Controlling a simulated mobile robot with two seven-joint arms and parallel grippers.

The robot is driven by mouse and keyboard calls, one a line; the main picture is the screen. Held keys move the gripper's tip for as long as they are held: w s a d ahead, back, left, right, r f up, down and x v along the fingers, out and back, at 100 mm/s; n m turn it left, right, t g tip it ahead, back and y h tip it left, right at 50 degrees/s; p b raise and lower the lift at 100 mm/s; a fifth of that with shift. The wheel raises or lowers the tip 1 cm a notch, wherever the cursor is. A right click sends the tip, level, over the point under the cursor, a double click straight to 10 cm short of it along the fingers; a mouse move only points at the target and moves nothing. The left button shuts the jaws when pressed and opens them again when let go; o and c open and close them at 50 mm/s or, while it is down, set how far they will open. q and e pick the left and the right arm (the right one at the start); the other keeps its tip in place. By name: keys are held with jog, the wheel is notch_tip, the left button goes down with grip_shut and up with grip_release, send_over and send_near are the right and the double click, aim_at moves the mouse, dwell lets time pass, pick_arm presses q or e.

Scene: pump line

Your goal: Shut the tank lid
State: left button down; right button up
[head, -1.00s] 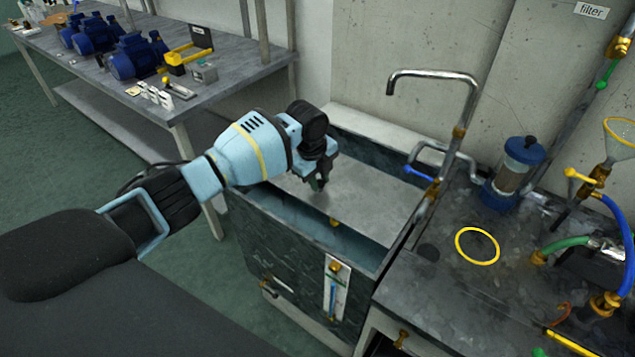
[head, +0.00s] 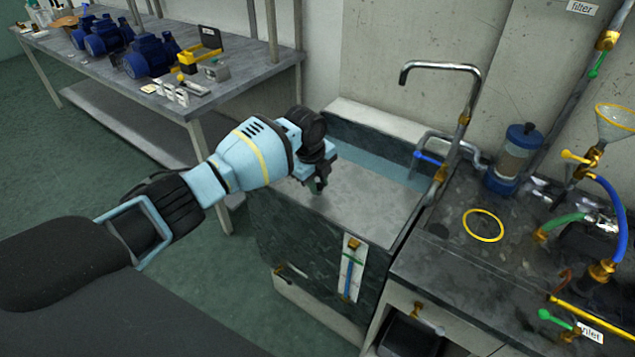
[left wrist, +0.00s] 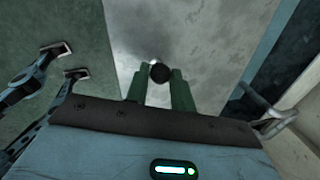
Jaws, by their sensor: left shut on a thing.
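The tank (head: 275,235) is a dark stone-like basin beside the sink counter. Its lid (head: 355,205) is a flat grey plate lying across the front part of the opening and reaching the front wall. A strip of bluish water (head: 400,172) shows uncovered along the back. My left gripper (head: 317,186) is low over the lid's left part. In the left wrist view its green fingers (left wrist: 160,90) are shut on a round black knob (left wrist: 160,72) above the lid (left wrist: 190,35). The knob is hidden in the head view. My right gripper is not in view.
A bent tap (head: 440,68) and a blue-handled valve pipe (head: 430,158) stand at the tank's back right. The counter (head: 450,262) holds a filter canister (head: 515,155), yellow ring (head: 483,225) and hoses. A bench (head: 225,85) with blue motors stands at the left.

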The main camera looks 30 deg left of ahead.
pick_arm(q)
jog(key=shift+s+f, duration=0.1)
jog(key=shift+s, duration=0.05)
jog(key=c, duration=1.5)
grip_release()
jog(key=o, duration=0.3)
jog(key=shift+s, duration=0.2)
jog(key=shift+w+r, duration=0.15)
jog(key=shift+r, duration=0.05)
jog(key=shift+r, duration=0.4)
notch_tip(320, 180, up, 7)
jog(key=s+p, duration=0.1)
jog(key=shift+s+a+f, duration=0.2)
jog(key=shift+s+a, duration=0.1)
